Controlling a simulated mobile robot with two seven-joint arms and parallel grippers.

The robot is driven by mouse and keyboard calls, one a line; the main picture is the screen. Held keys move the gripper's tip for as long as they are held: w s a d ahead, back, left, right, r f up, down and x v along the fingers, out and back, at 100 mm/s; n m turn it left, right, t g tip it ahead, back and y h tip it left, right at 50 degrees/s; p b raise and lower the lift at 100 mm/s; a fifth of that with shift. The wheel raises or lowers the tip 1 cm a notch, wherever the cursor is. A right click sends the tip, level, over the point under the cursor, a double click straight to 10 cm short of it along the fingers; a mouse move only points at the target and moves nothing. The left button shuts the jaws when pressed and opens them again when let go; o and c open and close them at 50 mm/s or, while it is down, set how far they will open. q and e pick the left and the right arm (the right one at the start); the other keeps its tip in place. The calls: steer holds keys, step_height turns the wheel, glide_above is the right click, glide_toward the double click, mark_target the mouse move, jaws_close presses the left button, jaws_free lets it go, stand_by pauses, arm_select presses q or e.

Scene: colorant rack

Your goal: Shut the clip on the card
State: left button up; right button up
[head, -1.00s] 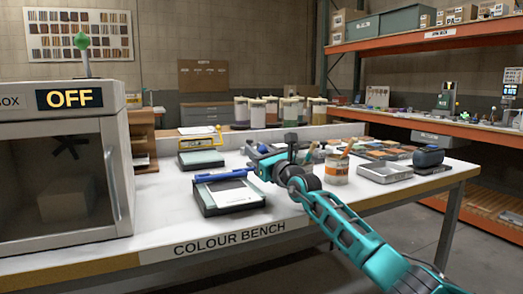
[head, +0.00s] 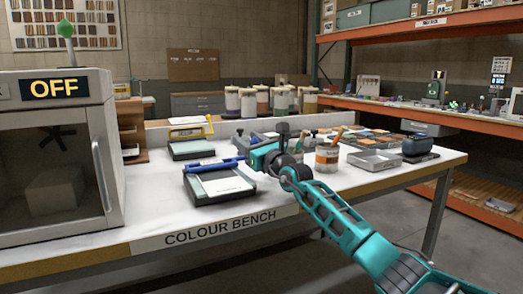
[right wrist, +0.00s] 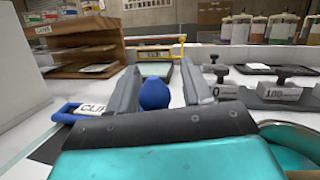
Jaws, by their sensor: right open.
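A dark board with a pale card (head: 222,183) lies on the bench. A blue clip (head: 212,165) runs across the board's far end. I cannot tell whether it is pressed fully down. My right gripper (head: 242,148) is open at the clip's right end. In the right wrist view, a rounded blue end (right wrist: 155,93) shows between the fingers (right wrist: 158,82), and I cannot tell whether they touch it. A white label reading "CLIP" (right wrist: 93,108) and a blue loop (right wrist: 66,112) show left of the fingers. My left gripper is out of view.
A second board with a yellow clip (head: 190,133) stands behind. A box marked OFF (head: 55,160) fills the left of the bench. The bench front is clear.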

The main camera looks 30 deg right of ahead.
steer(key=shift+s+f, duration=0.1)
steer(key=shift+s, duration=0.3)
steer(key=p+v, duration=0.2)
steer(key=v, duration=0.9)
steer(key=shift+s+d+p, duration=0.15)
steer(key=shift+s+p, duration=0.15)
steer(key=shift+s, duration=0.05)
